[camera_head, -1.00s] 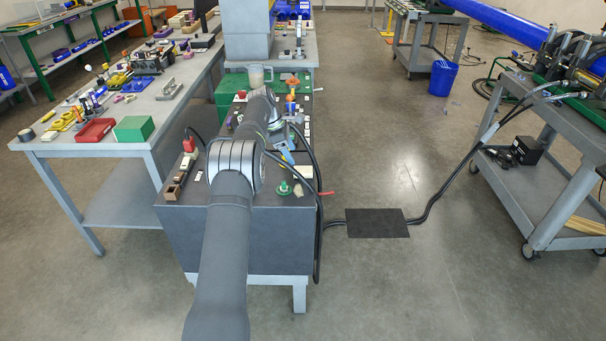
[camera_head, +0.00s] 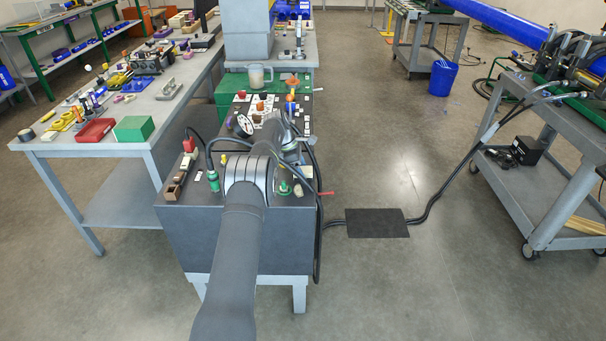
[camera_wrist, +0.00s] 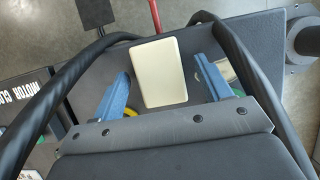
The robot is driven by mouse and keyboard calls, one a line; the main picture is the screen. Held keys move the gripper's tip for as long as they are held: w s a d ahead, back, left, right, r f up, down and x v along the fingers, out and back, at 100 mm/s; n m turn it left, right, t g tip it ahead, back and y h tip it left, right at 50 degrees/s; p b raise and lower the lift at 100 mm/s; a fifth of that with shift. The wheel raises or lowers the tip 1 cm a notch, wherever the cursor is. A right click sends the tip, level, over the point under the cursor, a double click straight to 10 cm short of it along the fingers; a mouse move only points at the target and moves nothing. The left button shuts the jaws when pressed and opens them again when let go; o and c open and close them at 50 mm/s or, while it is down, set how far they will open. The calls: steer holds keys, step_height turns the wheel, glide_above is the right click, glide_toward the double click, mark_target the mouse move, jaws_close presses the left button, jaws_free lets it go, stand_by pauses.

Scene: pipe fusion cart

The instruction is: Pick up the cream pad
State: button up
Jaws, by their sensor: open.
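The cream pad (camera_wrist: 160,72) is a pale, rounded rectangle in the middle of the wrist view, over the dark cart top. My gripper (camera_wrist: 161,67) is open, with one blue finger on each side of the pad. A narrow gap shows between the pad and each finger, so it is not clasped. The pad's near edge is close to the gripper's grey body. I cannot tell the height left between fingertips and cart top. In the head view my arm hides most of the gripper.
Black cables (camera_wrist: 245,60) loop close on both sides of the gripper. A red lever (camera_wrist: 155,16) stands beyond the pad.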

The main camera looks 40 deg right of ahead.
mark_target(307, 169)
steer(key=c, duration=1.1)
steer(key=shift+o, duration=0.2)
steer(key=shift+r, duration=0.15)
step_height(307, 169, up, 4)
steer(key=shift+r, duration=0.1)
steer(key=s+d+r, duration=0.1)
steer(key=s+r, duration=0.5)
steer(key=s, duration=0.5)
steer(key=shift+s+d+r, duration=0.2)
steer(key=shift+s+r, duration=0.05)
steer(key=shift+s, duration=0.05)
